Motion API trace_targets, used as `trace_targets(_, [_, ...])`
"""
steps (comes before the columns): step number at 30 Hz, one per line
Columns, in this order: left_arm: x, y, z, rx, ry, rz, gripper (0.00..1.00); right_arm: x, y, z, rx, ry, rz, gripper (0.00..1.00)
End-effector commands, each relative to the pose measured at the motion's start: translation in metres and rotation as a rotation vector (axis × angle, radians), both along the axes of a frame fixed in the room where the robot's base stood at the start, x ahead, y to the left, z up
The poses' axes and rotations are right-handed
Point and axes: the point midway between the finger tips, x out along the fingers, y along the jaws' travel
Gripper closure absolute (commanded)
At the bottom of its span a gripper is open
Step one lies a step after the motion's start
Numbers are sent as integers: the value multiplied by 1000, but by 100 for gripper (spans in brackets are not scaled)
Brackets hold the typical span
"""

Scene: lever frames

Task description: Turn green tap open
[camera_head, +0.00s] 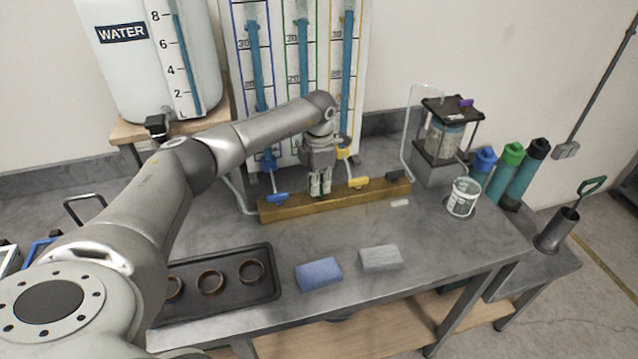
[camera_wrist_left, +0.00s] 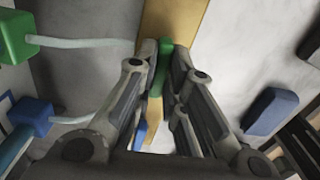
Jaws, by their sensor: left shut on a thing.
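The green tap's handle (camera_wrist_left: 164,62) shows between the fingers of my left gripper (camera_wrist_left: 160,65) in the left wrist view, and the fingers are shut on it. In the head view my left gripper (camera_head: 320,187) points down at the wooden manifold bar (camera_head: 300,207) and hides the green tap. The blue tap handle (camera_head: 278,198) is just left of the gripper on the bar. The yellow tap handle (camera_head: 358,183) is just right of it. A black handle (camera_head: 396,175) is at the bar's right end. My right gripper is not in view.
Gauge tubes (camera_head: 303,60) stand behind the bar, and a water tank (camera_head: 150,65) is at the back left. A blue sponge (camera_head: 318,274), a grey block (camera_head: 380,257) and a dark tray with rings (camera_head: 230,298) lie in front. A clear beaker (camera_head: 462,200) stands at right.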

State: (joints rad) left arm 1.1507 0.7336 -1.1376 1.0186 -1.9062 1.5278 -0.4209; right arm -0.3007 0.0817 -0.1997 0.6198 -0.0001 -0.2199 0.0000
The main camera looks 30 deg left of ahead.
Motion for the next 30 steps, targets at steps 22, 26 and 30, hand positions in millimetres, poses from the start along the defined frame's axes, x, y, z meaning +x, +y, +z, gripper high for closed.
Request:
trace_targets(22, [1, 0, 1, -1, -2, 637, 100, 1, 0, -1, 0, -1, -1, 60])
trace_targets(26, [1, 0, 2, -1, -2, 761, 100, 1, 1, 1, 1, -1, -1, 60])
trace_targets(30, [1, 0, 2, -1, -2, 894, 100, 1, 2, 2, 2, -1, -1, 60])
